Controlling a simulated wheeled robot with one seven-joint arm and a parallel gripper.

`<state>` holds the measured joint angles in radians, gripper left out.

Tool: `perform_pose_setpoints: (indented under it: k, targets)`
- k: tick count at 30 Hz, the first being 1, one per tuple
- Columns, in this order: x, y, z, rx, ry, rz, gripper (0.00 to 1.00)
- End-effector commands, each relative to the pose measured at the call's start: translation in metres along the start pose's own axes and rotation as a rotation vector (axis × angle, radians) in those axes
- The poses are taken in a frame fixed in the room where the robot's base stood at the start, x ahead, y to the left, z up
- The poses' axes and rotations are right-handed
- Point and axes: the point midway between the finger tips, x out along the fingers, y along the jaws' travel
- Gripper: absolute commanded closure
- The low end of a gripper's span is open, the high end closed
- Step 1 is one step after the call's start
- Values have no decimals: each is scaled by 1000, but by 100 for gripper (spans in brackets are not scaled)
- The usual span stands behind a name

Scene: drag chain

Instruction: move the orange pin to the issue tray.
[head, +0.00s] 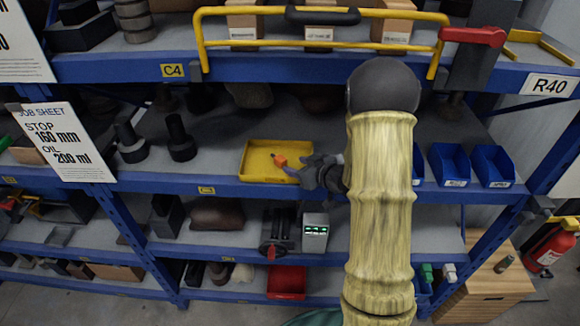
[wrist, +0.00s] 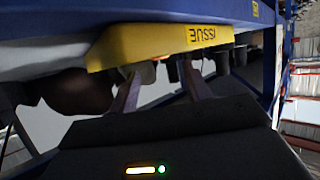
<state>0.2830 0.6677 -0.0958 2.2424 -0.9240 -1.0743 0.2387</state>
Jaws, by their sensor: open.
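The yellow issue tray (head: 256,172) sits on the middle shelf in the head view. Its front wall with the "ISSUE" label shows upside down in the wrist view (wrist: 130,40). The small orange pin (head: 280,160) with a dark end shows against the tray floor, close to my fingertips. I cannot tell whether it rests on the floor or touches a finger. My gripper (head: 292,168) is at the tray's right side, pointing left over it. In the wrist view my two fingers (wrist: 160,88) are spread apart.
Blue bins (head: 450,165) stand right of my arm on the same shelf. Dark stepped parts (head: 180,138) stand left of the tray. A yellow rail (head: 320,45) and red lever (head: 472,36) are on the shelf above. A device with green lights (head: 315,232) is below.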

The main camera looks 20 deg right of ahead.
Motion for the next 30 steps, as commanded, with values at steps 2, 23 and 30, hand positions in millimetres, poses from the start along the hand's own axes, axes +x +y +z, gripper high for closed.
perform_pose_setpoints:
  k: [2, 23, 30]
  targets:
    - [-14, 1, 2, -1, 2, 4, 52]
    - [-62, 0, 0, 1, -1, 0, 52]
    - [-61, 0, 0, 1, -2, 1, 52]
